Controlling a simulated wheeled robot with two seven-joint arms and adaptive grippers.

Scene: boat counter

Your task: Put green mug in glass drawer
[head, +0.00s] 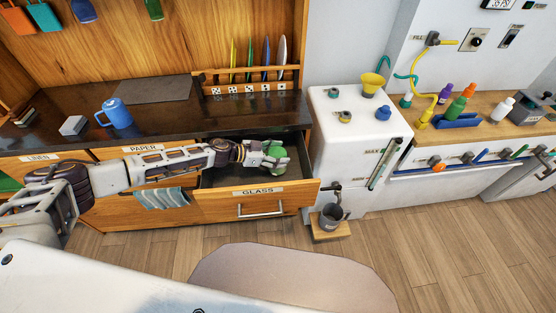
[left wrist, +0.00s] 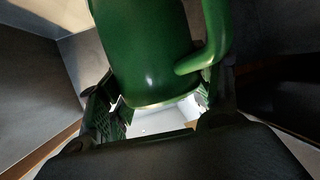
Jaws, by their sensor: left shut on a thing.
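The green mug (head: 276,151) is at the end of my left arm, over the open glass drawer (head: 257,191). My left gripper (head: 268,160) is shut on the mug. In the left wrist view the mug (left wrist: 150,45) fills the upper middle, with its handle to the right, between the fingers of my left gripper (left wrist: 160,118). The drawer is pulled out and carries a GLASS label on its front. Whether the mug touches the drawer floor cannot be told. My right gripper is not in view.
A blue mug (head: 115,113) and a small grey block (head: 73,126) stand on the dark counter (head: 160,118). A plate rack (head: 250,78) stands behind the drawer. A white cabinet (head: 350,140) adjoins its right side. A grey cup (head: 331,216) sits on a low wooden ledge.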

